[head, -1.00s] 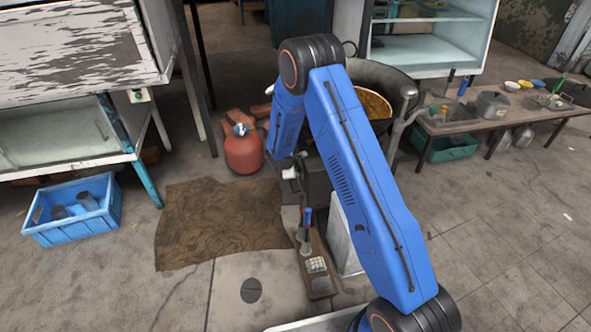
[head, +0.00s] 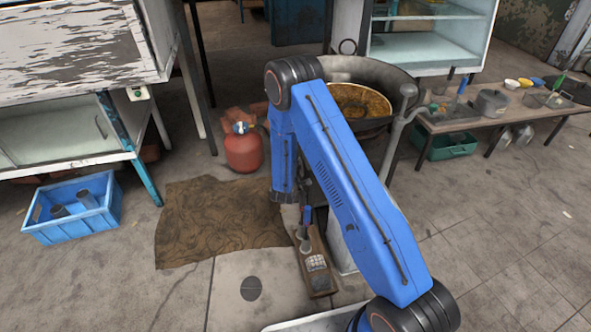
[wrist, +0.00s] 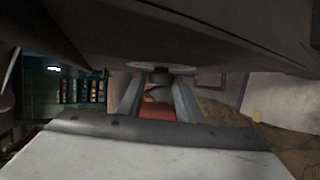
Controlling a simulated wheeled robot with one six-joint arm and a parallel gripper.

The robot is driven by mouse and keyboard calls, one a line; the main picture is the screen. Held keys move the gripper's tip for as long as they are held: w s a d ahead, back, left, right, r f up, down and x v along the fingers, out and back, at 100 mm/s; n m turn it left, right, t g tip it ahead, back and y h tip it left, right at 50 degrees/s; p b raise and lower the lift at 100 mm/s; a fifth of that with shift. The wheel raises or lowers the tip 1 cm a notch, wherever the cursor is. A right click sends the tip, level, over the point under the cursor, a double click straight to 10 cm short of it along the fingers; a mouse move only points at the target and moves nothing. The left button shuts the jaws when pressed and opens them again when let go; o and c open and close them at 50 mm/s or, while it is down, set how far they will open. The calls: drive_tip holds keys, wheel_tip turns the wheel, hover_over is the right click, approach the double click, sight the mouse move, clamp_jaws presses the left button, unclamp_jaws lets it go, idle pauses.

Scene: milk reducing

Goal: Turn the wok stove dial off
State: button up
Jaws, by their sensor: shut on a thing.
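The wok (head: 362,103), with orange-brown food in it, sits on its stove behind my blue arm in the head view. In the wrist view my gripper (wrist: 159,82) has its two grey fingers reaching up and closing on a small dark knob under a pale disc, which appears to be the stove dial (wrist: 178,68). A large dark surface of the stove hangs just above the fingers. The dial's pointer and setting cannot be made out. In the head view my arm hides the dial and my gripper.
A red gas bottle (head: 243,150) stands left of the stove. A brown mat (head: 215,220) and a blue crate (head: 40,225) lie further left. A wooden board (head: 318,275) with small items is in front. A low table (head: 500,112) with pots stands at right.

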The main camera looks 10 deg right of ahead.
drive_tip(key=shift+s+f+t, duration=0.15)
drive_tip(key=shift+f+t, duration=0.1)
drive_tip(key=shift+t, duration=0.45)
drive_tip(key=shift+d+m+h, duration=0.1)
drive_tip(key=shift+m+h, duration=0.2)
drive_tip(key=o, duration=1)
drive_tip(key=shift+o, duration=0.2)
drive_tip(key=shift+r, duration=0.15)
drive_tip(key=shift+w+r+n+g+y, duration=0.15)
drive_tip(key=shift+w+n+g+y, duration=0.15)
drive_tip(key=shift+g, duration=0.85)
drive_tip(key=shift+w+r+n+g+y, duration=0.1)
drive_tip(key=shift+r+n+g+y, duration=0.2)
drive_tip(key=shift+g, duration=0.9)
drive_tip(key=shift+w+r+n+g+y, duration=0.15)
drive_tip(key=shift+n+g, duration=0.25)
drive_tip(key=shift+g, duration=0.75)
drive_tip(key=shift+w+n+g, duration=0.2)
drive_tip(key=shift+n+g, duration=0.05)
drive_tip(key=shift+g, duration=0.8)
drive_tip(key=shift+w+n+g, duration=0.15)
drive_tip(key=shift+n+g, duration=0.1)
drive_tip(key=shift+g, duration=0.8)
